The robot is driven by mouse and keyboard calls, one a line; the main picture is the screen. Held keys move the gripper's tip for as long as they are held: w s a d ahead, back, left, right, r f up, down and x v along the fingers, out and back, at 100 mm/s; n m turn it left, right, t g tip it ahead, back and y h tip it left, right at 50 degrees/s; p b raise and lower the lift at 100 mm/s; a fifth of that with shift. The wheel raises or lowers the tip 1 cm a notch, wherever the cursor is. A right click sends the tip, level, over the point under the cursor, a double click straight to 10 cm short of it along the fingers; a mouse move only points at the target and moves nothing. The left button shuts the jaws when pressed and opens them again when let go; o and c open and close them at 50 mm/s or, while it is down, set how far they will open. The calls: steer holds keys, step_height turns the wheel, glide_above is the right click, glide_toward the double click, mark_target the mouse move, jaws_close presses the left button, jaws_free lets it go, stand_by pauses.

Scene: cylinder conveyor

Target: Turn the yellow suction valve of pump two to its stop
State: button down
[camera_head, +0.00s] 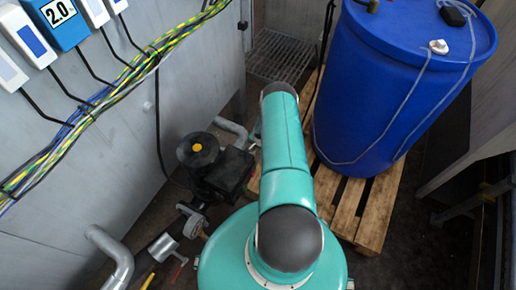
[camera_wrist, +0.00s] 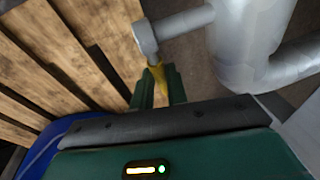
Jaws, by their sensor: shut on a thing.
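In the wrist view, my gripper (camera_wrist: 159,86) has its two green fingers on either side of the yellow valve handle (camera_wrist: 160,73). The gripper is shut on this handle. The handle sits below the round end of a grey valve body (camera_wrist: 146,38), which joins a thick grey pipe (camera_wrist: 240,45). Only part of the handle shows between the fingers. In the head view, my arm hides the gripper and this handle. A dark pump (camera_head: 222,172) with a yellow-centred round cap stands just left of my arm.
A blue drum (camera_head: 385,90) stands on a wooden pallet (camera_head: 375,205) close right of my arm. At lower left are a grey pipe (camera_head: 112,255), a red handle (camera_head: 181,260) and another yellow handle (camera_head: 147,281). Cables (camera_head: 100,100) run along the left cabinet wall.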

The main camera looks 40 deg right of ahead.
steer(key=shift+a+r+t+h, duration=0.1)
steer(key=shift+r+t+h, duration=0.2)
steer(key=shift+h, duration=0.5)
steer(key=shift+a+r+t+h, duration=0.15)
steer(key=shift+r+h, duration=0.25)
steer(key=shift+h, duration=0.4)
steer(key=c, duration=1.4)
jaws_free()
steer(key=shift+d, duration=0.1)
steer(key=shift+r, duration=0.15)
steer(key=shift+v, duration=3.7)
steer(key=shift+s, duration=0.1)
